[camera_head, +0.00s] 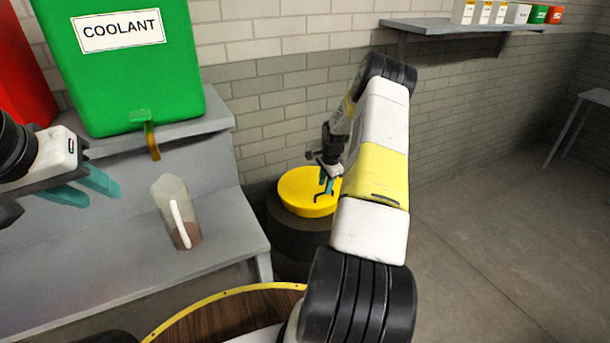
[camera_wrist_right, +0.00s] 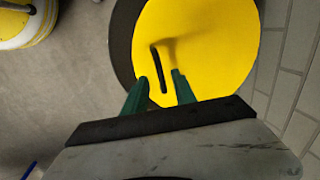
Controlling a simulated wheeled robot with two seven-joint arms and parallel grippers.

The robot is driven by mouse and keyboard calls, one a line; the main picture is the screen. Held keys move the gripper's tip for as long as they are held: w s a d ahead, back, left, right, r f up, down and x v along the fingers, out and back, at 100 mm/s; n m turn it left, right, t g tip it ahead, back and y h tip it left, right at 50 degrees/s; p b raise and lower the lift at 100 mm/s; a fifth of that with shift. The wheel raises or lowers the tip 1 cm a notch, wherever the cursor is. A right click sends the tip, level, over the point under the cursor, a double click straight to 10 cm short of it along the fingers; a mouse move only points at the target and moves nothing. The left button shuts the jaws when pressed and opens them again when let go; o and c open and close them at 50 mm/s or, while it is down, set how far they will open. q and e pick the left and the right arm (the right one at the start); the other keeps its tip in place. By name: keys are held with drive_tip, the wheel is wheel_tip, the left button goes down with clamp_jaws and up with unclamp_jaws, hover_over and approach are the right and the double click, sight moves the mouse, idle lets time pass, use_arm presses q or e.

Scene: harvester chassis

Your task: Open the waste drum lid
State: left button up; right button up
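The waste drum (camera_head: 289,235) is dark and stands on the floor by the wall, with a round yellow lid (camera_head: 300,193) lying on top. The lid carries a dark bar handle (camera_wrist_right: 157,70), seen clearly in the right wrist view. My right gripper (camera_head: 325,184) is over the lid at the handle. In the right wrist view its green fingers (camera_wrist_right: 160,85) are apart, with the near end of the handle between them; I see a gap on either side. My left gripper (camera_head: 108,184) is open and empty at the left, near the grey bench.
A clear jug (camera_head: 174,208) with a white handle stands on the grey bench step (camera_head: 225,228). A green coolant tank (camera_head: 130,65) with a tap sits above it. A wall shelf (camera_head: 450,27) holds several small boxes.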

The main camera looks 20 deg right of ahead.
drive_tip(key=shift+w+f, duration=0.25)
drive_tip(key=shift+f, duration=1.05)
clamp_jaws()
idle(0.5)
